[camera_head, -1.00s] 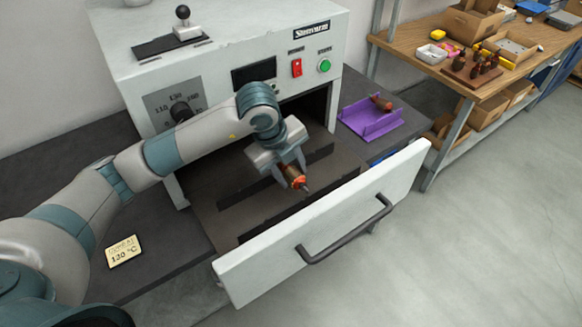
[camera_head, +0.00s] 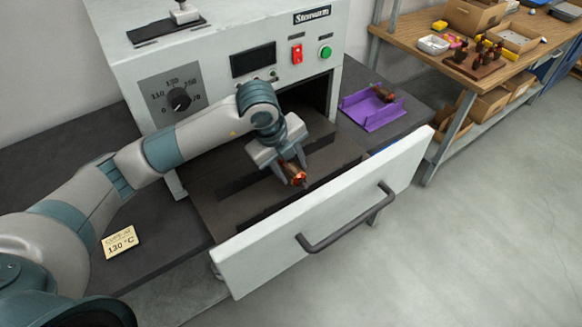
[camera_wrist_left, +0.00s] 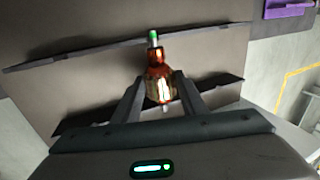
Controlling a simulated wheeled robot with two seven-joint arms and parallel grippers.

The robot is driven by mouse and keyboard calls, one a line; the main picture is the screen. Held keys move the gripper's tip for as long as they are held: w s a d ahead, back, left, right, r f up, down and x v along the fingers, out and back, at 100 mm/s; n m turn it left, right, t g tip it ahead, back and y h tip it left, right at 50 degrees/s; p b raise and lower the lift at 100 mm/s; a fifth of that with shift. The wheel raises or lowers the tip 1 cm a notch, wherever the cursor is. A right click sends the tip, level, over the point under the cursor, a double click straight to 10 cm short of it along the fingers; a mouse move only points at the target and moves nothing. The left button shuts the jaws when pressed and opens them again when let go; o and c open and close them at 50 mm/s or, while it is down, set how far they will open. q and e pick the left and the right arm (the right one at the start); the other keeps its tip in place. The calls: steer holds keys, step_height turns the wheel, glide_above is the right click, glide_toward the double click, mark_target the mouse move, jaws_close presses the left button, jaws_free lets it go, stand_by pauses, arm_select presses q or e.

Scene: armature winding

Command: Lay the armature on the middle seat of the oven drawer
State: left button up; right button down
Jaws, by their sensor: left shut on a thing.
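My left gripper (camera_head: 287,172) is shut on a copper-brown armature (camera_head: 294,175) over the pulled-out oven drawer (camera_head: 222,212). In the left wrist view the armature (camera_wrist_left: 158,80) sits between the two fingers (camera_wrist_left: 160,98), its shaft running across the drawer with a green end at the top. It lies above or at the middle of two dark notched rails (camera_wrist_left: 75,57); I cannot tell whether its shaft touches them. Much of the middle seat is hidden by the gripper and armature. The right gripper is not in view.
A purple stand (camera_head: 371,114) with another armature (camera_head: 383,93) is on the bench to the right of the oven (camera_head: 213,58). The drawer front (camera_head: 325,215) with its handle rises at the near side. A 130 °C card (camera_head: 120,242) lies at the left.

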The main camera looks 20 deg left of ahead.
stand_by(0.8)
arm_select(q)
steer(key=shift+f+b, duration=0.15)
steer(key=shift+b, duration=0.2)
stand_by(0.3)
steer(key=o, duration=1.4)
steer(key=p+v, duration=1)
steer(key=v, duration=0.7)
steer(key=shift+r+p, duration=0.25)
steer(key=shift+p, duration=0.05)
